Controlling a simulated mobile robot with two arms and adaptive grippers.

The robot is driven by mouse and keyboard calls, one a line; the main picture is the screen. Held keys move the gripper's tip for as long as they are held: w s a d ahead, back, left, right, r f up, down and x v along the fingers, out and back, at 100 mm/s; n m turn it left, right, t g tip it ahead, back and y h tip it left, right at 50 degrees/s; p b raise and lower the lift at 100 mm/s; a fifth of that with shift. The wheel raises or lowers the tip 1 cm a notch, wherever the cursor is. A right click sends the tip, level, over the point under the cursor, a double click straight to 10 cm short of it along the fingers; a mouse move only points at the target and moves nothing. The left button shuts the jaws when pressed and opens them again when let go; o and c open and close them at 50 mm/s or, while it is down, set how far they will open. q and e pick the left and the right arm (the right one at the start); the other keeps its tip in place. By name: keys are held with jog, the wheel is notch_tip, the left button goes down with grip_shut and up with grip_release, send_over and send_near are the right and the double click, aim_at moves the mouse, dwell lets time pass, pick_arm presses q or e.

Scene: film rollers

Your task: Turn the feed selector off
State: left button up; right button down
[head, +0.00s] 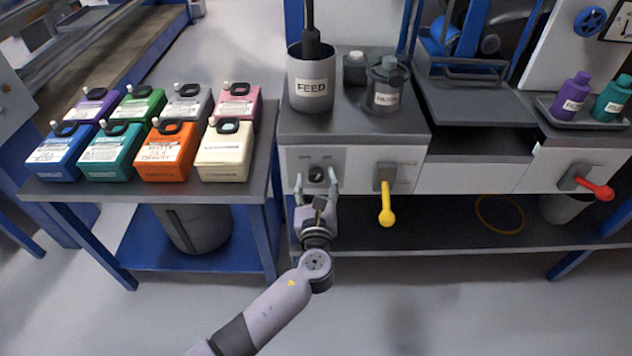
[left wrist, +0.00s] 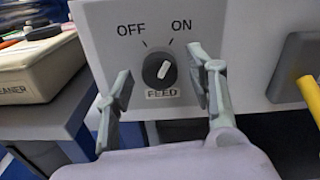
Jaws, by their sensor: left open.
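The feed selector (head: 316,174) is a round black knob on the light grey front panel of the machine. In the left wrist view the knob (left wrist: 158,70) has a white mark that slants up and right, toward ON. OFF is printed at its upper left, ON at its upper right, and FEED below it. My left gripper (head: 316,181) is open in front of the panel, with one finger on each side of the knob. In the left wrist view its fingers (left wrist: 162,84) stand apart from the knob, with gaps on both sides. My right gripper is not in view.
A yellow lever (head: 386,205) is close to the right of the knob, and a red lever (head: 596,189) is farther right. A cart (head: 150,194) with several coloured cleaner jugs stands to the left. A FEED pot (head: 311,88) stands on top of the machine.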

pick_arm(q)
jog(key=c, duration=1.1)
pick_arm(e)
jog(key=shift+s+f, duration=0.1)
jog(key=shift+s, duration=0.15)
pick_arm(q)
jog(key=shift+c, duration=0.2)
jog(key=n+b, duration=0.3)
jog(key=n, duration=0.2)
jog(key=shift+f, duration=0.15)
jog(key=n+b, duration=0.3)
jog(key=n, duration=0.3)
jog(key=shift+r+n+b, duration=0.2)
jog(key=shift+n+b, duration=0.1)
jog(key=shift+n, duration=0.3)
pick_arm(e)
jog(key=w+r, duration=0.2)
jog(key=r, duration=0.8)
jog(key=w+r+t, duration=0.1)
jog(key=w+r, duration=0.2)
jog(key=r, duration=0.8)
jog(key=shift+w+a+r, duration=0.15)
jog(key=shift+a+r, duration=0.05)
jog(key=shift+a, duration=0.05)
pick_arm(q)
jog(key=o, duration=1.1)
